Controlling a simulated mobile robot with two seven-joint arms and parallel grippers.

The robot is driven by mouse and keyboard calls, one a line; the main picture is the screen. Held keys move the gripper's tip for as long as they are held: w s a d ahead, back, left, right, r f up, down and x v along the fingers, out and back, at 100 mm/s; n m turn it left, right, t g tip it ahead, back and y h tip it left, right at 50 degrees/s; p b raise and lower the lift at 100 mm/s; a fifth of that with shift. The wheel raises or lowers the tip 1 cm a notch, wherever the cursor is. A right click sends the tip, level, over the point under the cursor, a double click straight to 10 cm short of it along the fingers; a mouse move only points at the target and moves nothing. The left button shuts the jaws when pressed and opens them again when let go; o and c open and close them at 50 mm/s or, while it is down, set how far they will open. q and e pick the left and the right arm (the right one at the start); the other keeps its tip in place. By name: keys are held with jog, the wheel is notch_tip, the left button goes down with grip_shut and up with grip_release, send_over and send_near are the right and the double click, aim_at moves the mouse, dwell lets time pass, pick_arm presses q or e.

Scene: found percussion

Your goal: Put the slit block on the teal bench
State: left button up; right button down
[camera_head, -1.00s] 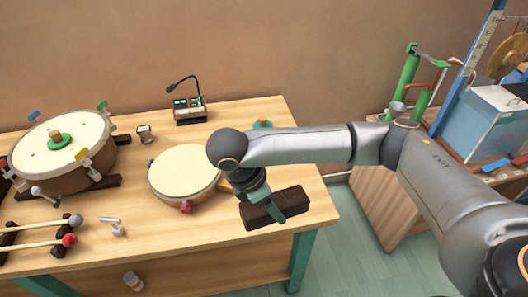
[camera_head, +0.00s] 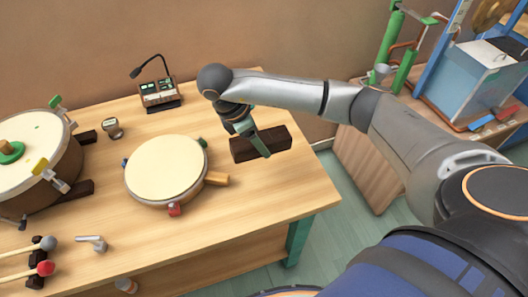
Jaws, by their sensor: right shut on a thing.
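The slit block, a dark brown rectangular block (camera_head: 258,144), is at the right end of the teal bench, a wooden-topped bench (camera_head: 240,215) with teal legs. My right gripper (camera_head: 262,146) reaches in from the right and is shut on the block, one finger crossing its face. The block lies level in the picture over the bench's right part. I cannot tell whether its underside touches the top. My left gripper is out of view.
A round frame drum (camera_head: 163,169) lies just left of the block. A larger drum (camera_head: 35,150), mallets (camera_head: 28,270) and a desk microphone unit (camera_head: 159,94) are farther left. The bench's front right top is clear. A second wooden stand (camera_head: 372,168) is at right.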

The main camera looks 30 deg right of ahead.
jog(key=w+d+f, duration=0.1)
jog(key=d+f+b, duration=0.1)
jog(key=f, duration=0.1)
jog(key=w+d+f+b, duration=0.1)
jog(key=f, duration=0.1)
jog(key=shift+w, duration=0.3)
jog(key=f, duration=0.3)
jog(key=shift+w+d+f+b, duration=0.15)
jog(key=shift+d+b, duration=0.1)
jog(key=shift+b, duration=0.15)
jog(key=shift+f, duration=0.25)
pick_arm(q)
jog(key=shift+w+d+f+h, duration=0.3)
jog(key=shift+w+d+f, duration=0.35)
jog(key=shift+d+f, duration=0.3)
pick_arm(e)
jog(key=shift+c, duration=1.1)
grip_release()
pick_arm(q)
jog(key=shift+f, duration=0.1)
pick_arm(e)
jog(key=shift+o, duration=0.9)
